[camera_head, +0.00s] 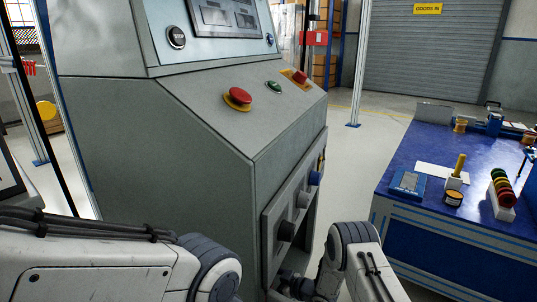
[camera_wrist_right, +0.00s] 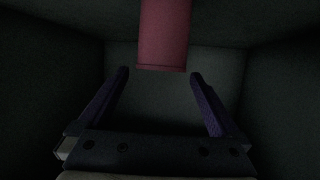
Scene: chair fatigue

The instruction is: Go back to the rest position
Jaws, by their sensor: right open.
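My right arm (camera_head: 355,255) comes in at the bottom of the head view, beside the grey machine cabinet (camera_head: 170,140). Its lower end reaches the cabinet's lower opening, where the head view does not show the fingers clearly. In the right wrist view my right gripper (camera_wrist_right: 160,75) is open and nothing is between its fingers. It is inside a dark, box-like recess (camera_wrist_right: 50,80). A red cylinder (camera_wrist_right: 163,35) hangs from above, just beyond the fingertips and apart from them. My left arm (camera_head: 100,265) crosses the lower left; its gripper is out of view.
The cabinet's sloping panel carries a red mushroom button (camera_head: 238,97), a green button (camera_head: 274,86) and another red button (camera_head: 299,76). A blue workbench (camera_head: 430,145) with several items stands at the right. Open floor lies behind, before a shutter (camera_head: 430,60).

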